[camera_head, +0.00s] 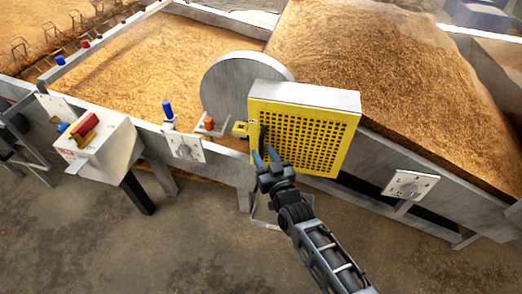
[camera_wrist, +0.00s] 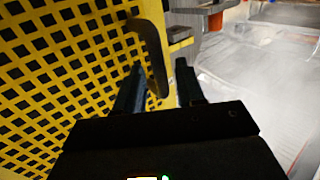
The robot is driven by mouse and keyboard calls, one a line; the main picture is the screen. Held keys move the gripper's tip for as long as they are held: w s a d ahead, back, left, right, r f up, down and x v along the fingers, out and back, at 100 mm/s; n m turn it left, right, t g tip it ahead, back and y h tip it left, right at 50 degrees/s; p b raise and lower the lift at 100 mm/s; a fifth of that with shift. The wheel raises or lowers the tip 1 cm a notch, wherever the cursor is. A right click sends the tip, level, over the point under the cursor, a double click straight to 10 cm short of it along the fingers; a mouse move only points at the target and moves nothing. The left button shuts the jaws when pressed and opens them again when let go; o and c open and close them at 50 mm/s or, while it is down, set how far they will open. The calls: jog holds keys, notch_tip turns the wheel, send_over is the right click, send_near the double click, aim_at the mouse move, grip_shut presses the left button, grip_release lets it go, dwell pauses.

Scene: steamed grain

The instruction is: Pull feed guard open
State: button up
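The feed guard (camera_head: 300,130) is a yellow perforated panel with a grey top, in the middle of the head view. It stands against a round grey disc (camera_head: 235,82) and looks closed, though I cannot be sure. A dark upright handle (camera_head: 263,138) sits near its left edge. My gripper (camera_head: 264,157) reaches up to this handle from below. In the wrist view the handle (camera_wrist: 151,55) shows between the two dark fingers of my gripper (camera_wrist: 158,82), with gaps on both sides. The fingers are apart, and the yellow mesh (camera_wrist: 50,80) fills the left side.
A yellow latch block (camera_head: 240,129) and an orange knob (camera_head: 209,123) sit left of the guard. A white control box (camera_head: 100,140) with a red switch stands further left. Grain bins (camera_head: 150,65) lie behind. The concrete floor (camera_head: 150,250) in front is clear.

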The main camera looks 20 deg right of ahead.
jog(key=shift+w+d, duration=0.1)
jog(key=shift+w, duration=1.3)
jog(key=shift+c, duration=0.2)
grip_shut()
